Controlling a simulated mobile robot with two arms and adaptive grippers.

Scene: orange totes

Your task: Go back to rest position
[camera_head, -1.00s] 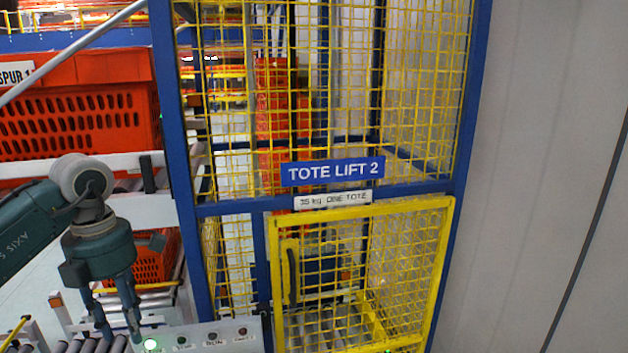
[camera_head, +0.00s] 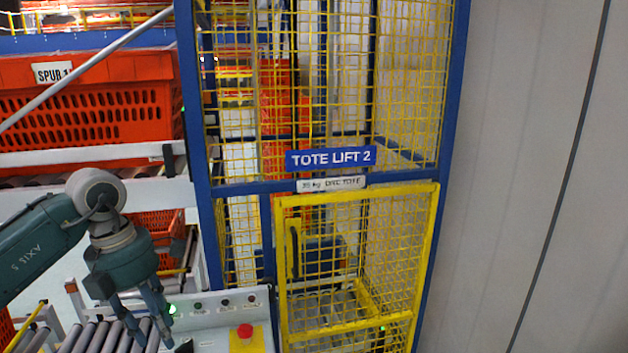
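My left gripper (camera_head: 153,338) hangs pointing down at the lower left of the head view. Its two fingers are apart, with nothing seen between them. The fingertips show in front of the roller conveyor (camera_head: 98,337), beside the left end of a grey control panel (camera_head: 212,318). I cannot tell how far above them they are. My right gripper is not in view.
The caged tote lift with a blue "TOTE LIFT 2" sign (camera_head: 331,158) and a yellow mesh gate (camera_head: 432,245) stands at the centre. A red stop button (camera_head: 245,331) sits on the panel. An orange tote (camera_head: 85,118) is at the left; a grey wall (camera_head: 540,170) fills the right.

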